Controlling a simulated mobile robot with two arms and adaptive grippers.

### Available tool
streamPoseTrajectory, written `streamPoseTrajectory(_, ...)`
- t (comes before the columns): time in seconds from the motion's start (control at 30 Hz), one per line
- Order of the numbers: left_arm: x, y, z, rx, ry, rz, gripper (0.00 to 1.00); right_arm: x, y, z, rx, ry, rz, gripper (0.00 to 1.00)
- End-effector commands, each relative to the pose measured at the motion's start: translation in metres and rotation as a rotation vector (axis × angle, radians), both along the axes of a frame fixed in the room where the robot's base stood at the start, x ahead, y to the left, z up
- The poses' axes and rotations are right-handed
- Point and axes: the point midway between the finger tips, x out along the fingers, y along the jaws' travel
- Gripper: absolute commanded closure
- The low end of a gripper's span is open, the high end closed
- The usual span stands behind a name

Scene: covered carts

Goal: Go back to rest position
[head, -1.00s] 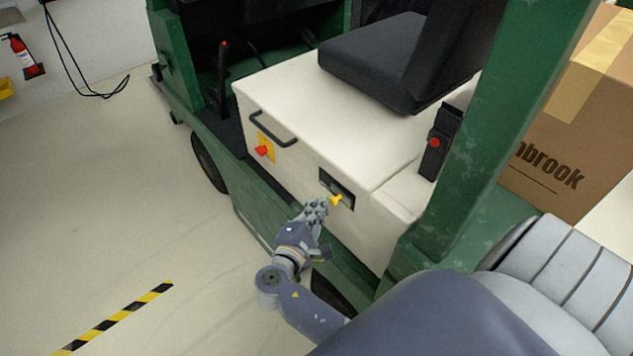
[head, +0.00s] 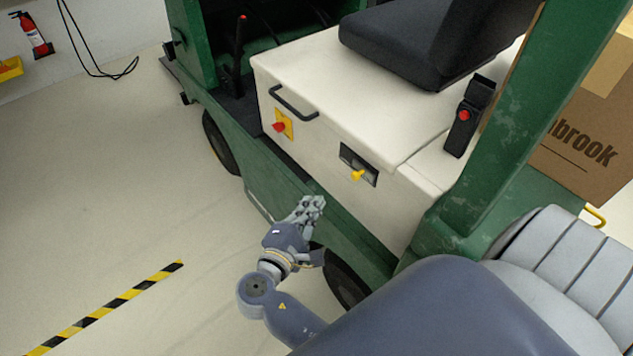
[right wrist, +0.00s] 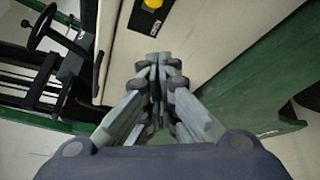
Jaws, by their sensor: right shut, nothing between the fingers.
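My right gripper (head: 312,203) is shut and empty in the head view, beside the green side of a cart, below and left of a yellow key-like knob (head: 357,175) on a dark panel. It is apart from the knob. In the right wrist view the right gripper's fingers (right wrist: 160,62) meet at their tips, and a yellow part (right wrist: 154,8) shows beyond them at the top edge. My left gripper is not in view.
The green cart has a white body (head: 330,95), a black handle (head: 293,104), a red knob (head: 279,127) and a black seat (head: 430,40). A cardboard box (head: 580,140) stands at the right. Open floor (head: 110,190) lies left, with a striped tape line (head: 105,308).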

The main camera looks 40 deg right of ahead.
Motion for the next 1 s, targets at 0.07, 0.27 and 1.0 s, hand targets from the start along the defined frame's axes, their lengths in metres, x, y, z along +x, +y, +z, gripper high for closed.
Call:
streamPoseTrajectory(0.07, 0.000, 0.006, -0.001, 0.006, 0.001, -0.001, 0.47, -0.002, 0.002, 0.000, 0.000, 0.000, 0.000, 1.00)
streamPoseTrajectory(0.27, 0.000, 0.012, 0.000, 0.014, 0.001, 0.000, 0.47, -0.002, 0.003, 0.001, 0.000, 0.000, 0.000, 1.00)
streamPoseTrajectory(1.0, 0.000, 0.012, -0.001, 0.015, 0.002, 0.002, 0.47, -0.023, 0.031, -0.203, 0.362, 0.268, 0.189, 1.00)
